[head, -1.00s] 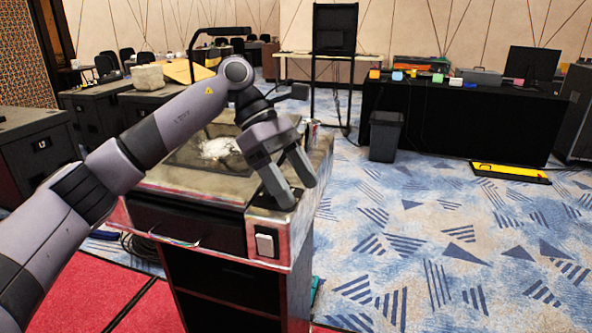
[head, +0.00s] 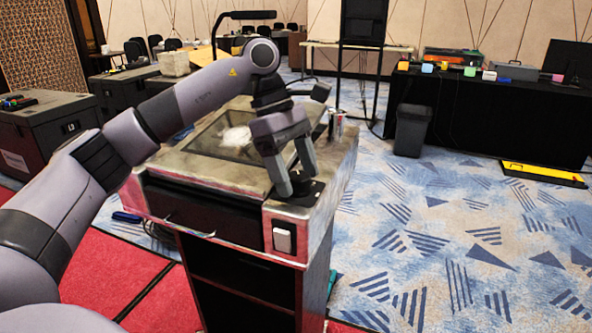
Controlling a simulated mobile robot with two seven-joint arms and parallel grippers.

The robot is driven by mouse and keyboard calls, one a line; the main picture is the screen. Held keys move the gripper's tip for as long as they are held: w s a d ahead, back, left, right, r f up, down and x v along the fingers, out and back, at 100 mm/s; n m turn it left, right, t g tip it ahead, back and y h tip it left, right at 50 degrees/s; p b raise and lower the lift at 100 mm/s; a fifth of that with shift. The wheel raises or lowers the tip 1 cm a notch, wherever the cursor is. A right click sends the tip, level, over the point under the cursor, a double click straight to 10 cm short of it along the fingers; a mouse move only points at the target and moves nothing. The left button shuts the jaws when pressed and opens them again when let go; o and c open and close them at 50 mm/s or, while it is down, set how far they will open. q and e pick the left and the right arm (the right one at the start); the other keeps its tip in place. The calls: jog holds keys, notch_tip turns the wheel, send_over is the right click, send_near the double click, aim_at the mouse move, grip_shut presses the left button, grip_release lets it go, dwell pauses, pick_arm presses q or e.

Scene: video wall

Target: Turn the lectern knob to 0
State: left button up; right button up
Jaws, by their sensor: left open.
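The lectern (head: 186,168) stands in front of me with a worn metal top and a dark inset screen. A small dark plate (head: 312,192) lies on the top's front right corner. My left gripper (head: 298,184) points down over this plate, its two fingers apart. The fingertips are at or just above the plate; I cannot tell whether they touch anything. The knob cannot be made out; the fingers cover part of the plate. No dial marks are readable. My right gripper is out of view.
A can (head: 337,126) stands on the lectern's right edge behind my gripper. A white rocker switch (head: 283,237) is on the front face. Patterned carpet to the right is clear up to a bin (head: 411,130).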

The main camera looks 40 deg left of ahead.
pick_arm(q)
jog(key=c, duration=1)
jog(key=shift+c, duration=0.2)
jog(key=shift+f+n, duration=0.1)
jog(key=shift+n, duration=0.4)
jog(key=n+t, duration=0.1)
jog(key=n, duration=0.1)
jog(key=n+t+b, duration=0.1)
jog(key=n, duration=0.1)
jog(key=shift+s+n+y, duration=0.1)
jog(key=shift+n+y, duration=0.2)
jog(key=n+t+y, duration=0.1)
jog(key=n, duration=0.3)
jog(key=shift+s+d+n, duration=0.1)
jog(key=shift+n, duration=0.3)
jog(key=shift+n+t+y, duration=0.3)
jog(key=shift+n+t, duration=0.2)
jog(key=shift+n, duration=0.3)
jog(key=o, duration=1)
jog(key=shift+o, duration=0.2)
